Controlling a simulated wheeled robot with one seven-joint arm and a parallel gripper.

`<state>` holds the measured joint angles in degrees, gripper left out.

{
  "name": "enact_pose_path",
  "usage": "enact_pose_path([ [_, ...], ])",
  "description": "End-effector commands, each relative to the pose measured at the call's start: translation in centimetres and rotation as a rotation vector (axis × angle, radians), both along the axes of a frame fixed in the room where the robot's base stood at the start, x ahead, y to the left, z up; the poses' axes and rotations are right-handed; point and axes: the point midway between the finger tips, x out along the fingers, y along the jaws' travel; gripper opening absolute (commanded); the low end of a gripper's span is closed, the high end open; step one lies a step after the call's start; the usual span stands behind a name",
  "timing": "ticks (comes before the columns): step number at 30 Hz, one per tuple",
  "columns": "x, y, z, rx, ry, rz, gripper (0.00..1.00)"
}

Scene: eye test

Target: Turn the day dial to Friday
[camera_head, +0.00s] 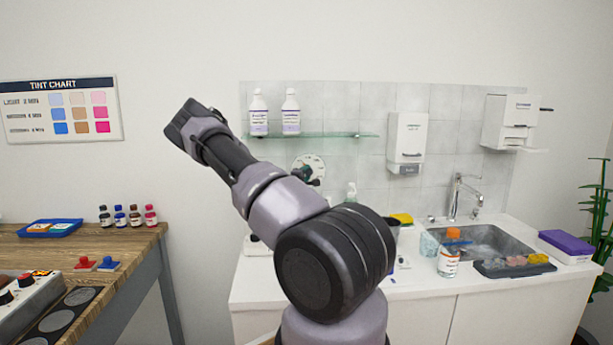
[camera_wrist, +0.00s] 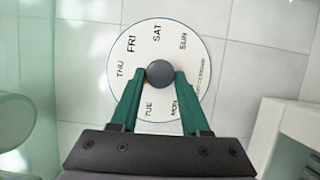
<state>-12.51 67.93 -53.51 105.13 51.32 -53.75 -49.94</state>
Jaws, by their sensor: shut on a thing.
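The day dial (camera_wrist: 137,62) is a round white disc on the tiled wall, with a dark grey round knob (camera_wrist: 160,74) at its centre. In the wrist view SAT stands near the top, FRI at upper left, THU at left, SUN at upper right, and TUE and MON at the bottom. Small print at the right edge is hard to read. The dial also shows in the head view (camera_head: 300,162), partly hidden by my gripper.
A glass shelf (camera_head: 340,135) with two white bottles (camera_head: 259,112) is above the dial. A dispenser (camera_head: 407,137) is on the wall to its right.

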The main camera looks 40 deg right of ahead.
Motion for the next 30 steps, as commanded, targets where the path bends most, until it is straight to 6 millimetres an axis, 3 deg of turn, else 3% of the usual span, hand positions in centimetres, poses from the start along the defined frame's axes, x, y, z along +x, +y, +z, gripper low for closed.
enact_pose_path([
  [30, -0.31, -0.48, 1.02, 0.815, -0.501, -0.001, 0.0],
])
